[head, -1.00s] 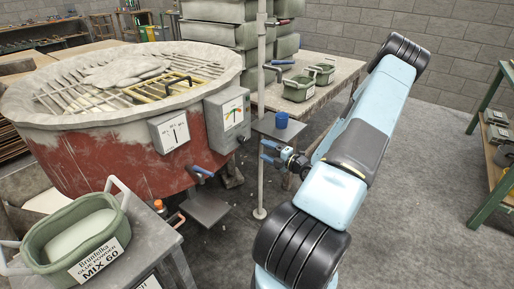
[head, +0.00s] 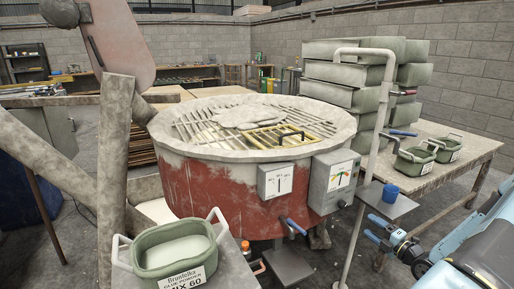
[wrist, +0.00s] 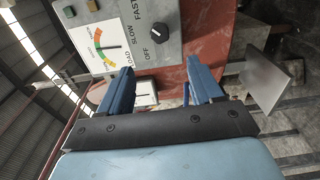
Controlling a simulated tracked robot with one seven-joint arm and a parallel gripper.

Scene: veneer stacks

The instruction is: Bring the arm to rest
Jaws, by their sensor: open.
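My gripper (head: 371,228) is at the right of the head view, with its blue fingers pointing left toward the red mixer tub (head: 215,198). In the wrist view my gripper (wrist: 160,72) has its two fingers spread apart, with nothing held between them. Ahead of the fingers is the grey control box (wrist: 165,25), with a dial gauge and a black knob by the words OFF, SLOW and FAST. The control box (head: 318,195) is on the tub's right side in the head view. I cannot see contact between the fingers and the box.
A table (head: 478,150) with green tubs (head: 414,160) is at right. A labelled green tub (head: 172,257) sits front left.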

